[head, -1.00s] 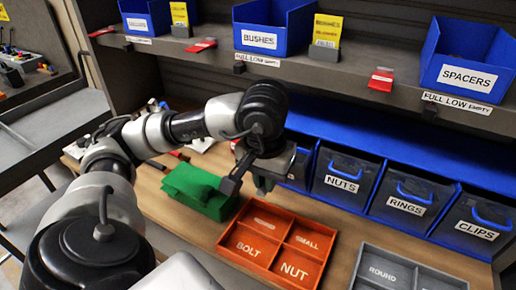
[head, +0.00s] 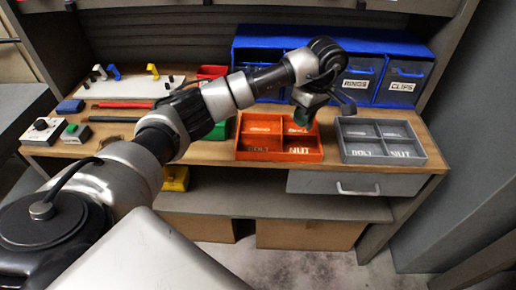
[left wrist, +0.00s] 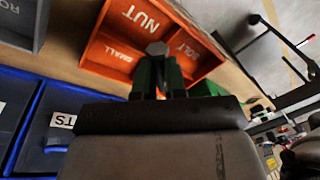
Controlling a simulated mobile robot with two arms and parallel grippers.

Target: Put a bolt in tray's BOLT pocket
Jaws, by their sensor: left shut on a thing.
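My left gripper (head: 304,112) is above the back right part of the orange tray (head: 280,157). It is shut on a grey hex-headed bolt (left wrist: 156,48), whose head shows between the fingertips in the left wrist view. The orange tray also shows beyond the fingers in the left wrist view (left wrist: 110,62). My right gripper is not in view.
A grey tray (head: 385,160), also marked BOLT and NUT, stands to the right of the orange tray. Blue bins (head: 405,87) line the back. A green box (head: 217,131) is partly hidden by my arm at the left. A drawer (head: 335,184) is under the bench top.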

